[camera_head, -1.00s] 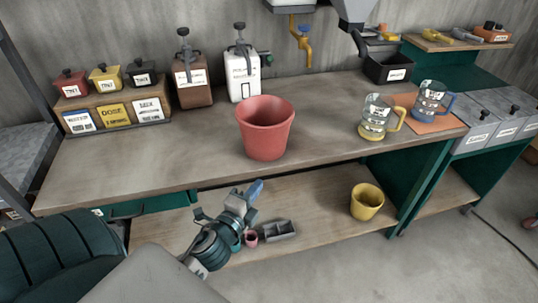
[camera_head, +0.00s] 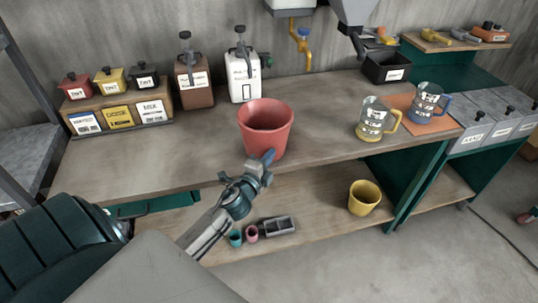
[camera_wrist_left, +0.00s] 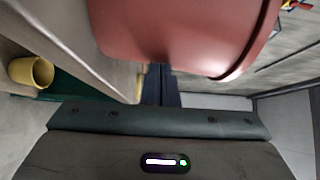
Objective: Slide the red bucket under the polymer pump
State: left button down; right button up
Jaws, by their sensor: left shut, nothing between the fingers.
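A yellow tap (camera_head: 301,45) hangs behind the bucket. A yellow bucket (camera_head: 364,197) is on the lower shelf.

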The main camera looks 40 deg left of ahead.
jog(key=shift+a, duration=0.35)
